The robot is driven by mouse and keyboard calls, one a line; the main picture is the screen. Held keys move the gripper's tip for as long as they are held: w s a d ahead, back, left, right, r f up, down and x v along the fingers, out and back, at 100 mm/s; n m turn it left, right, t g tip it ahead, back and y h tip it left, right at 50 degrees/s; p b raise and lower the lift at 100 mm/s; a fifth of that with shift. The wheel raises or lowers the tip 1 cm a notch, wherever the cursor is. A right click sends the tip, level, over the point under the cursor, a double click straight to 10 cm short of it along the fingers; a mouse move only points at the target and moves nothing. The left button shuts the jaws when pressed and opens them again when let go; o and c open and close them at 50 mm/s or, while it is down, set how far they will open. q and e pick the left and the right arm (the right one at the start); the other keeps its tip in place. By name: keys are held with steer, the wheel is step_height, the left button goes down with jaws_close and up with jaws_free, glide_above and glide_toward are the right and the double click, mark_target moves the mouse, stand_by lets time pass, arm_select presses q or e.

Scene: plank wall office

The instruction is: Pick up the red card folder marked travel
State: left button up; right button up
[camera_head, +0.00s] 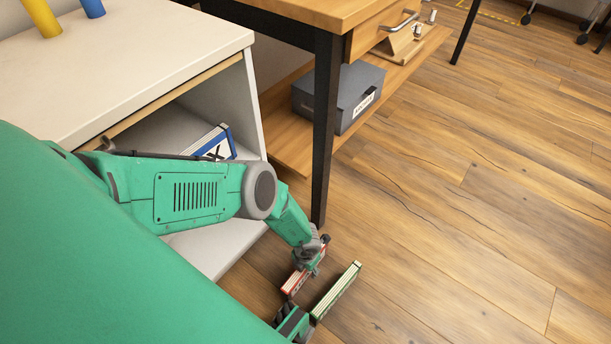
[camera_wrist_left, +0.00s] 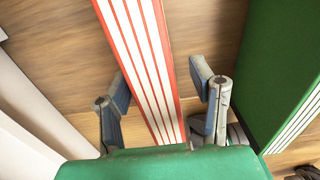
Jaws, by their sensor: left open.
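The red folder (camera_head: 291,284) has white pages and stands on edge near the floor, low in the head view. Its printed label is too small to read. In the left wrist view the red-and-white striped folder (camera_wrist_left: 147,55) runs between the fingers. My left gripper (camera_head: 314,262) is over the folder, and its open fingers (camera_wrist_left: 160,86) stand on either side of it with gaps. The gripper hides part of the folder in the head view.
A green folder (camera_head: 338,290) stands close on the right, also in the wrist view (camera_wrist_left: 286,72). A white cabinet (camera_head: 150,62) with a blue folder (camera_head: 222,143) is at left. A desk leg (camera_head: 324,140) rises behind my gripper. A grey box (camera_head: 350,92) sits on the low shelf.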

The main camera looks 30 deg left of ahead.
arm_select(q)
steer(key=shift+d+r, duration=0.1)
jaws_close()
steer(key=shift+a, duration=0.3)
